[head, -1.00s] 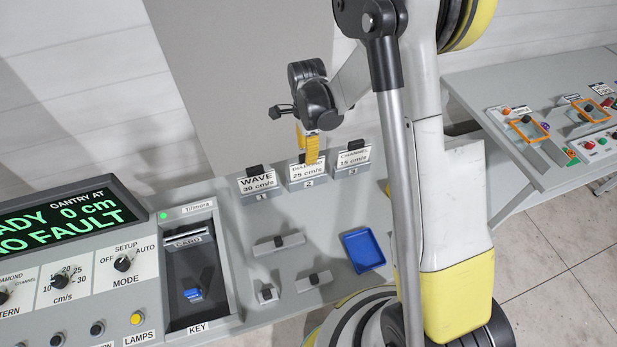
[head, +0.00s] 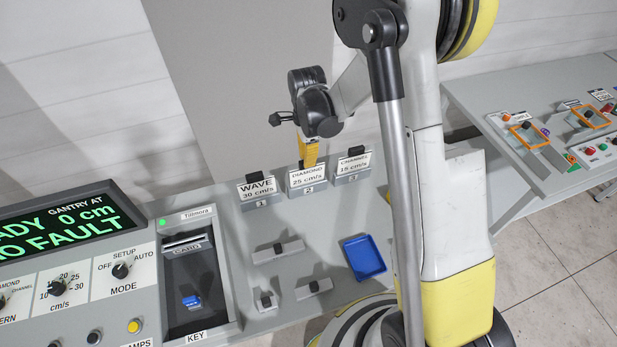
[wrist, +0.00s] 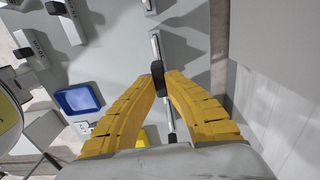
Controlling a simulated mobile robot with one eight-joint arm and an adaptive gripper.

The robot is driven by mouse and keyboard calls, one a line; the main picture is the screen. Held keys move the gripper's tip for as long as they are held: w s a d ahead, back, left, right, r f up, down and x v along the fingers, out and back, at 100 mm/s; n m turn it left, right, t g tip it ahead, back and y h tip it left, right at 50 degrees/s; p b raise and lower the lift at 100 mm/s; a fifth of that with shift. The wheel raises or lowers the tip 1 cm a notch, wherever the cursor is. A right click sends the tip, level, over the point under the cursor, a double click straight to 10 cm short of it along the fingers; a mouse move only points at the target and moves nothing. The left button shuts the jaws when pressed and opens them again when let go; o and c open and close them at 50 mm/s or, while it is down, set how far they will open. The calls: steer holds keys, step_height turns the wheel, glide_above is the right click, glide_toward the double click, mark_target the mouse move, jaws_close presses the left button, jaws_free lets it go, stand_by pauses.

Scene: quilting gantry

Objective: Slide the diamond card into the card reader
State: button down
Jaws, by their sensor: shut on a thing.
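The diamond card (head: 307,177) stands in the middle holder, numbered 2, with its label "DIAMOND 25 cm/s" facing front. My gripper (head: 309,160) comes down from above with yellow fingers shut on the card's dark top tab. In the wrist view, the fingertips (wrist: 161,80) meet on both sides of this black tab (wrist: 158,72). The card appears to be still seated in its holder; its lower edge is hidden. The card reader (head: 185,241) is to the left, a dark panel with a "CARD" slot near its top. No card shows in it.
The wave card (head: 257,188) and channel card (head: 354,164) stand close on either side. A blue tray (head: 364,257) and several small grey fittings lie in front. A blue key piece (head: 191,301) sits below the slot. The display (head: 55,232) reads "NO FAULT".

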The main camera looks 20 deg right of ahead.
steer(key=shift+r+p, duration=1.45)
steer(key=shift+r, duration=1.65)
steer(key=shift+r, duration=0.1)
